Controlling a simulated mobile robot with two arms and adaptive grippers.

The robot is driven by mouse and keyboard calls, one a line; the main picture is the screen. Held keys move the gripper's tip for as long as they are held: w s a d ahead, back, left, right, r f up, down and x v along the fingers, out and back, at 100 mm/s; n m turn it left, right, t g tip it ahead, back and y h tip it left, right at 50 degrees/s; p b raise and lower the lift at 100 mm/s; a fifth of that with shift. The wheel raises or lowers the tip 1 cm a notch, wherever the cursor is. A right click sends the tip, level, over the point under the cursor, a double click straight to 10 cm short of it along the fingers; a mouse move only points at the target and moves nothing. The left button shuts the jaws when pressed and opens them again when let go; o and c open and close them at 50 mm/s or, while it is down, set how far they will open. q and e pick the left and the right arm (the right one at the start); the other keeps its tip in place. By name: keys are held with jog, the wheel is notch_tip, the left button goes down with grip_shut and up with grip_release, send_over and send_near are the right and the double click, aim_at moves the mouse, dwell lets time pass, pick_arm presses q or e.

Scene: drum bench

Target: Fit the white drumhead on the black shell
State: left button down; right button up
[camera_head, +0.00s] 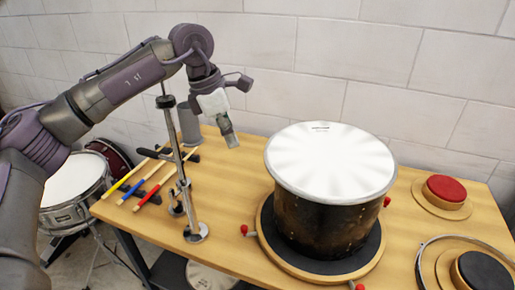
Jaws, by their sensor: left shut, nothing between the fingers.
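The white drumhead (330,160) lies over the top of the black shell (318,226) and covers its whole opening. Its pale rim shows all round and looks close to level; whether it sits fully down at the back I cannot tell. The shell stands upright on a dark round pad on a wooden disc (283,264). My left gripper (231,141) is shut and empty, pointing down in the air to the left of the drumhead, apart from it. My right gripper is not in view.
Several coloured sticks (146,192) lie on a rack at the left. A red round pad (445,188), a dark pad (483,271) and a metal hoop (419,264) are at the right.

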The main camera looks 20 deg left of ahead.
aim_at(269, 166)
pick_arm(q)
jog(key=w+d+f+p, duration=0.1)
jog(key=d+f, duration=0.1)
jog(key=f, duration=0.1)
jog(key=w+d+f, duration=0.1)
jog(key=d+f, duration=0.2)
jog(key=w+d+f+p, duration=0.1)
jog(key=d+f, duration=0.1)
jog(key=f, duration=0.1)
jog(key=shift+w+d+f+p, duration=0.2)
jog(key=shift+w+d+p, duration=0.05)
jog(key=shift+d+p, duration=0.1)
jog(key=shift+w+d+r, duration=0.15)
jog(key=shift+d, duration=0.05)
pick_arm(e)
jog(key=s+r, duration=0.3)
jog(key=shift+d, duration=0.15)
pick_arm(q)
jog(key=shift+a, duration=0.1)
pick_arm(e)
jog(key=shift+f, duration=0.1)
